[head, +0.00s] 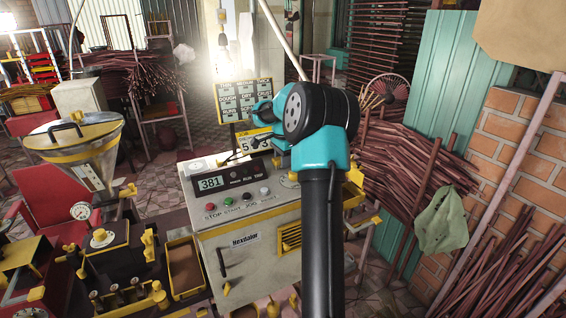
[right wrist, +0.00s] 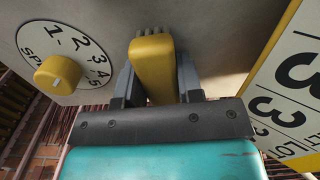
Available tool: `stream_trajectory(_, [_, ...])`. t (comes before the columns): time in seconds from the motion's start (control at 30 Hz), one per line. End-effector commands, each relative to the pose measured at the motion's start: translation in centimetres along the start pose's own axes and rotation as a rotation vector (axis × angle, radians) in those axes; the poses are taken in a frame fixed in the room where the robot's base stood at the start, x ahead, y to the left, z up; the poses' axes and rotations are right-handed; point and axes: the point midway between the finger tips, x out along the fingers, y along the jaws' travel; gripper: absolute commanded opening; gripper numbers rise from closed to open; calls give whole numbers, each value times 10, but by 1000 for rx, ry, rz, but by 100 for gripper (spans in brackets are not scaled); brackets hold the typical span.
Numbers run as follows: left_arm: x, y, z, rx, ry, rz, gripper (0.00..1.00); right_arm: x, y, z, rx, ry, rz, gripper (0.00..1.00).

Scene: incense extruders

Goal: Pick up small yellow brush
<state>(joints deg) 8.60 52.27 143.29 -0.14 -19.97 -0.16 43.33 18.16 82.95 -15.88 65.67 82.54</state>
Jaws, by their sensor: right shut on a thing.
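The small yellow brush (right wrist: 153,58) shows in the right wrist view, a blocky yellow body with short grey bristles at its far end. My right gripper (right wrist: 156,78) has one dark finger on each side of it and is shut on it. The bristle end is close to the pale panel of the machine; I cannot tell whether it touches. In the head view my right arm reaches over the control box, and the brush cannot be made out there. My left gripper is not in view.
The control box (head: 252,214) has a lit display and buttons. A yellow dial (right wrist: 58,75) and a yellow number sign (right wrist: 296,95) flank the gripper. A metal hopper (head: 75,135) stands left; bundles of sticks (head: 415,160) lie right.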

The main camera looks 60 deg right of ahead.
Motion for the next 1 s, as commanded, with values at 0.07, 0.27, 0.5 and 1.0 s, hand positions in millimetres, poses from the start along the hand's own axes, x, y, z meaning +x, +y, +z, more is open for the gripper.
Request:
stream_trajectory(0.07, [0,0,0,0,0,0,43,0,0,0,0,0,0,13])
stream_trajectory(0.27, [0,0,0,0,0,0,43,0,0,0,0,0,0,10])
stream_trajectory(0.5, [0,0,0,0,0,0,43,-5,0,0,0,0,-2,10])
stream_trajectory(1.0, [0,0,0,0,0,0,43,-37,11,7,0,0,0,10])
